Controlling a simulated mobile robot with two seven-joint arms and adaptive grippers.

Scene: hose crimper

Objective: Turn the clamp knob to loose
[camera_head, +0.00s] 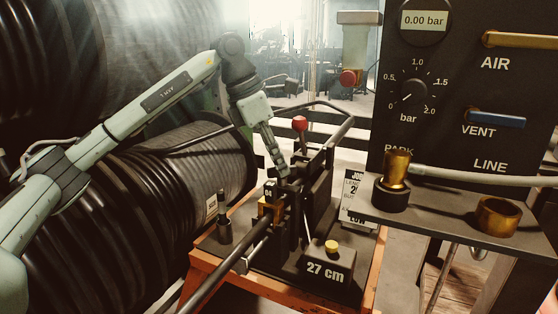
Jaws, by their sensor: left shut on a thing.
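My left gripper (283,171) reaches down from the upper left to the dark clamp parts on the crimper (318,190). It is shut on what appears to be the clamp knob, which the fingers mostly hide. Its exact turn position cannot be told. A black hose (225,268) runs from the lower left into the crimper, beside a small yellow block (268,212). My right gripper is not in view.
A red-balled lever (299,124) stands close behind the gripper. Large hose reels (130,200) crowd the left.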

